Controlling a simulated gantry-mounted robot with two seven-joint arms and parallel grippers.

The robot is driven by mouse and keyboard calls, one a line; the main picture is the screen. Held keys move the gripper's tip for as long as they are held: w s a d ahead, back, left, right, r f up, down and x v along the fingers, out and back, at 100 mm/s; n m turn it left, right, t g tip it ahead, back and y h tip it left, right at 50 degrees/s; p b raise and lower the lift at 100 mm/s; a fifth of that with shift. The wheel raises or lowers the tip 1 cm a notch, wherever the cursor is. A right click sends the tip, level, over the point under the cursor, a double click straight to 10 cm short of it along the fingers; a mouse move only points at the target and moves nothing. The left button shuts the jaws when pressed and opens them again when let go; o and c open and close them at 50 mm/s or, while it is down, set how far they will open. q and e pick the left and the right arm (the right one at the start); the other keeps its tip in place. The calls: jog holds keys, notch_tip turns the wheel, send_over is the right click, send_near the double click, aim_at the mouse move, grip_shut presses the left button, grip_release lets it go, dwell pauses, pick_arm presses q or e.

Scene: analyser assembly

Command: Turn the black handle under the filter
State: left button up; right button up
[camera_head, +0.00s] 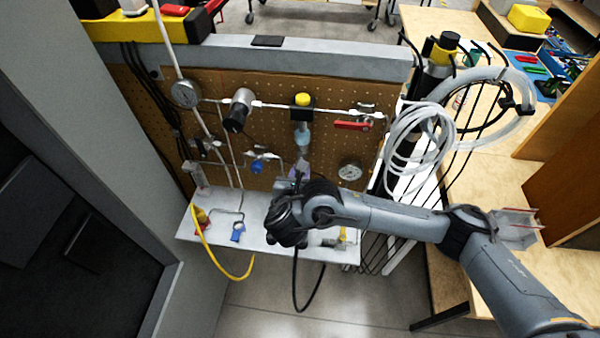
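The filter (302,136) hangs on the pegboard, with a clear bluish bowl under a black body with a yellow top (303,100). The black handle under it cannot be made out; my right gripper and wrist cover that area. My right arm comes in from the right, and its gripper (298,172) points up at the board just below the filter bowl. Its fingers are small and partly hidden by the wrist, so I cannot tell whether they are open, shut or touching the handle. My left gripper is not in view.
A gauge (349,171), a blue knob (257,166) and a red-handled valve (352,125) surround the gripper on the pegboard (270,85). Below is a white shelf (205,230) with a yellow hose (222,264). Coiled clear tubing (412,130) hangs at the right.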

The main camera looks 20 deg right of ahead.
jog(key=o, duration=0.3)
jog(key=p+v, duration=0.5)
jog(key=v, duration=0.5)
jog(key=shift+s+a+r+p, duration=0.15)
jog(key=shift+s+a+p, duration=0.1)
jog(key=shift+s+p, duration=0.1)
